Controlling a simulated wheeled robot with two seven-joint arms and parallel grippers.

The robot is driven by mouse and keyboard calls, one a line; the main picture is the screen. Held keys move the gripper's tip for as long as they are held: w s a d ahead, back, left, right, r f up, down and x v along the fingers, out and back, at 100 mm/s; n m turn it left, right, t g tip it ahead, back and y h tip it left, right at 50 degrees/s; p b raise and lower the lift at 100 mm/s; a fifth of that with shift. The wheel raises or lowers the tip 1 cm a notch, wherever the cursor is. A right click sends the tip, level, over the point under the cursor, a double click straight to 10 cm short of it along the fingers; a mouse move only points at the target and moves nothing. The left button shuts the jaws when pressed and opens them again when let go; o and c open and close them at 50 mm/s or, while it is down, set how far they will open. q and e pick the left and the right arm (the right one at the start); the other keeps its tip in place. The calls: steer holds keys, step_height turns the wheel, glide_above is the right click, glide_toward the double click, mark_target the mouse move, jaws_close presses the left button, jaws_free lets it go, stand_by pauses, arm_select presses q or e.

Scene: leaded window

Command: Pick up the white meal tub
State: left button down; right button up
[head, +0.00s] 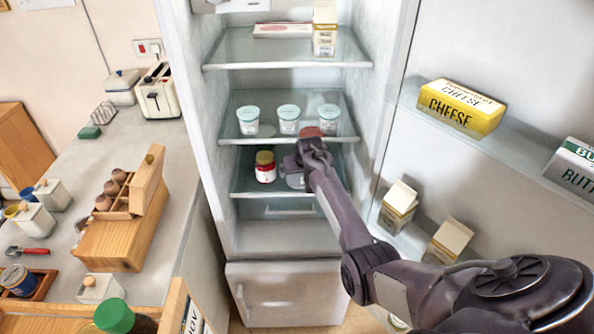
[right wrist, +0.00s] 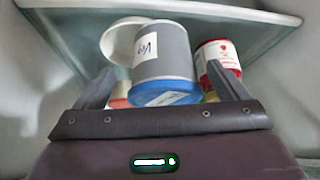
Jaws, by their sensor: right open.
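In the right wrist view, a whitish round tub (right wrist: 112,42) shows at the left, partly hidden behind a grey tub (right wrist: 165,58) with a blue lid and a small handwritten label. A little orange-red shows below the white tub, perhaps its lid. My right gripper (right wrist: 162,70) is open, its fingers on either side of the grey tub; I cannot tell whether they touch it. In the head view my right gripper (head: 305,160) reaches into the fridge at the lower shelf and hides most of what is there. My left gripper is not in view.
A red jar with a yellow lid (head: 265,167) stands close left of my right gripper; its red and white side (right wrist: 214,60) shows in the wrist view. Several pale-lidded pots (head: 288,118) line the shelf above (head: 240,138). The open fridge door holds a cheese box (head: 458,106) and cartons.

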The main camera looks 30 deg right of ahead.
steer(key=shift+x, duration=1.9)
steer(key=shift+w+r, duration=0.1)
steer(key=shift+w, duration=0.05)
steer(key=shift+a, duration=0.1)
steer(key=c, duration=1.3)
steer(key=shift+r, duration=0.1)
steer(key=shift+c, duration=0.8)
steer(key=shift+w, duration=0.1)
